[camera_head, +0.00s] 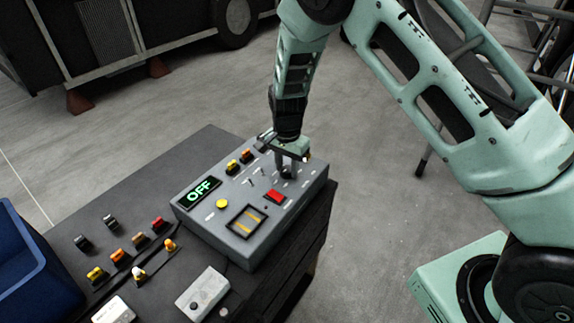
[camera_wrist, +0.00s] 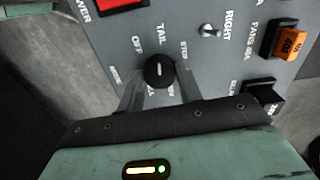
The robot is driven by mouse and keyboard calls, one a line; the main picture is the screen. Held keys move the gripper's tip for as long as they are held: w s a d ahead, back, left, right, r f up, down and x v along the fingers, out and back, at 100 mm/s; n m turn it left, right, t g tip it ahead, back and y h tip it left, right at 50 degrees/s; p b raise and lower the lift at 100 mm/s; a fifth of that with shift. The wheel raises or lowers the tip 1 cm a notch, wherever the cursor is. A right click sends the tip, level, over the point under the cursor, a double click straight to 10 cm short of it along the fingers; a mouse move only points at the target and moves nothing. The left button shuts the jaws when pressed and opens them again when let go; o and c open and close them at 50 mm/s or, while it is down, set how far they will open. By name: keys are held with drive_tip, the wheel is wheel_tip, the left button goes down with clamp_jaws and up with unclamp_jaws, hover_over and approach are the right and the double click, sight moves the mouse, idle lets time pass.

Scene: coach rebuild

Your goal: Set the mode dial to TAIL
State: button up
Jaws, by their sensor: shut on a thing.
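The control box (camera_head: 245,247) is a grey panel on a dark bench. Its mode dial (camera_wrist: 159,72) is a round black knob with a white mark, ringed by labels including OFF, TAIL and STOP. The mark points up in the wrist view, roughly toward TAIL. The box's display (camera_head: 199,192) reads OFF in green. My gripper (camera_head: 288,168) points down at the far right part of the panel. Its fingers (camera_wrist: 159,88) are shut on the dial, one at each side. In the head view the fingers mostly hide the dial.
A red button (camera_head: 275,196), a yellow button (camera_head: 222,203) and small toggle switches share the panel. In the wrist view an orange fuse (camera_wrist: 291,41) sits to the right. Loose fuses and bulbs lie on the bench (camera_head: 190,155), left of the box. A blue bin (camera_head: 40,270) stands at far left.

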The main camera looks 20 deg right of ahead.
sight(287, 169)
drive_tip(key=shift+m, duration=0.6)
drive_tip(key=o, duration=1)
wheel_tip(287, 169, up, 18)
drive_tip(key=b, duration=0.3)
drive_tip(key=shift+f, duration=0.25)
